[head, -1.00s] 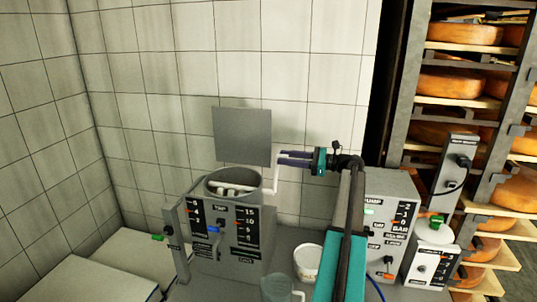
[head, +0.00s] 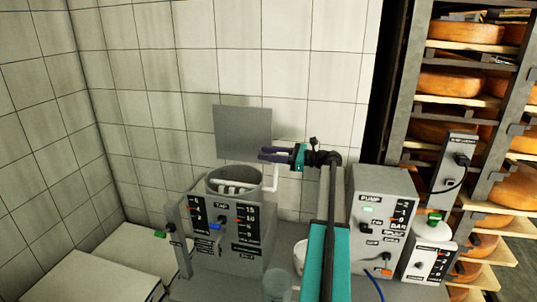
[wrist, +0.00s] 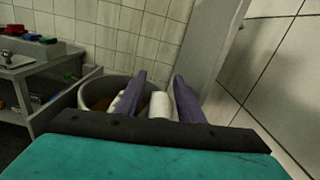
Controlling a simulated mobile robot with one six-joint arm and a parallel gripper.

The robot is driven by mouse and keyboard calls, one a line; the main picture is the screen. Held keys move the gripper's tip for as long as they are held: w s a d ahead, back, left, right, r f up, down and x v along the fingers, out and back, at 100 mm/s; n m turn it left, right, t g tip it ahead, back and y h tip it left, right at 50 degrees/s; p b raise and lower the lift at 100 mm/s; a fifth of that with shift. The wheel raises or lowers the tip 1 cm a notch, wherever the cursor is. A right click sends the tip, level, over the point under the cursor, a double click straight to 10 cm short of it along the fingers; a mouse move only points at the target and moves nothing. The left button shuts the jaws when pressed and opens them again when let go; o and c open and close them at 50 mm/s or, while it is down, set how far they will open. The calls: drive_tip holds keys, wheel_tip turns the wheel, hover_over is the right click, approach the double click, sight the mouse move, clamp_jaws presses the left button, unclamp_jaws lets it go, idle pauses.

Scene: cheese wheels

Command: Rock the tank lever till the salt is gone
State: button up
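The grey tank (head: 264,181) stands open at the top, with white bars inside, behind a panel with TAP and number labels. In the wrist view the tank rim (wrist: 87,93) encloses something brown. A blue handle (head: 216,226) is on the panel; a green-tipped handle (head: 160,234) sticks out at its left. I cannot tell which is the task's lever, and no salt is recognisable. My gripper (head: 264,154) is above the tank's right rim, its purple fingers apart. Its fingers also show in the wrist view (wrist: 158,80), with a white cylinder (wrist: 160,104) between or beyond them.
A grey plate (head: 242,132) stands behind the tank, near the fingers. A white pipe (head: 275,182) rises at the tank's right. The pump box (head: 383,190) and a green-knobbed unit (head: 432,233) stand right, before cheese shelves (head: 465,58). Pale boxes (head: 85,278) lie left.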

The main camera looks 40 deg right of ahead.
clamp_jaws()
